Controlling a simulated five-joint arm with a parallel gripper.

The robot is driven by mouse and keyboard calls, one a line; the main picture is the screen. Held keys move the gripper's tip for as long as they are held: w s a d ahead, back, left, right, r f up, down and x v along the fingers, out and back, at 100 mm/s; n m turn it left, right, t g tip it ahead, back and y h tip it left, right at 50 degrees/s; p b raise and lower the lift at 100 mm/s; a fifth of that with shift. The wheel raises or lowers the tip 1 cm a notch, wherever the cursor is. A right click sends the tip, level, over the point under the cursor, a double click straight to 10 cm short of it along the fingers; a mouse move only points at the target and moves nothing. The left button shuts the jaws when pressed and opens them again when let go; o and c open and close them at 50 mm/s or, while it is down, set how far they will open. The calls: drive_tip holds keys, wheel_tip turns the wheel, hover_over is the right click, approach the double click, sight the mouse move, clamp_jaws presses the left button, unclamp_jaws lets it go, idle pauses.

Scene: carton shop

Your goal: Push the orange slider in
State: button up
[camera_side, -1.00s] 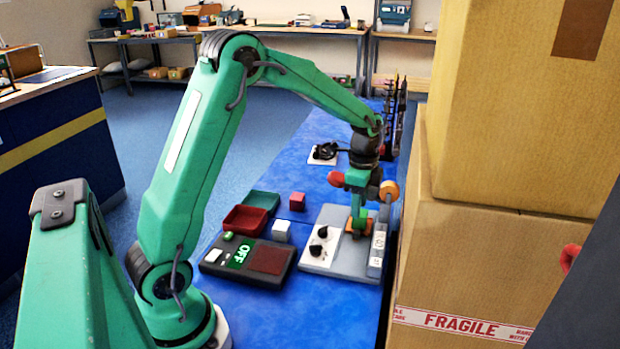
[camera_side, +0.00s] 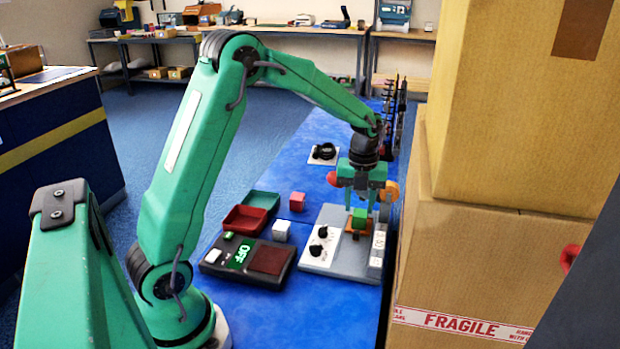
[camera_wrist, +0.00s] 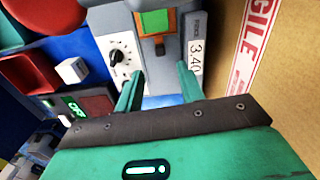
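The orange slider (camera_side: 352,228) sits on a grey panel (camera_side: 322,265), with a green block-like part (camera_side: 359,217) standing at it. I cannot tell exactly how far in the slider is.
A box marked OFF (camera_side: 270,258), a white cube (camera_side: 281,230), a red cube (camera_side: 297,201) and trays stand left. Cartons (camera_side: 480,270) crowd the right.

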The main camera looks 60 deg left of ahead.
sight(357, 231)
drive_tip(key=shift+m, duration=0.5)
drive_tip(key=shift+f, duration=0.1)
drive_tip(key=shift+f, duration=3.85)
drive_tip(key=shift+c, duration=0.2)
clamp_jaws()
